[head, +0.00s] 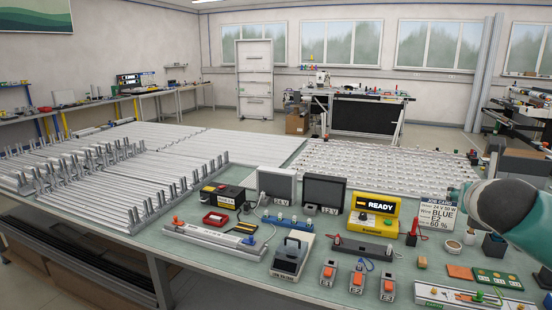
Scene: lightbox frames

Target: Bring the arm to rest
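Part of my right arm, a rounded grey and teal link (508,212), comes in at the right edge above the table. Its gripper does not show. My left arm and gripper are not in view. The link hides part of the table's right side and sits right beside the job card (437,204), which reads 24 V 50 W, wire BLUE, E2, 60 %. A yellow device (374,216) on the table shows READY.
Metal frames (110,165) cover the left. Small cups and boards stand near the arm.

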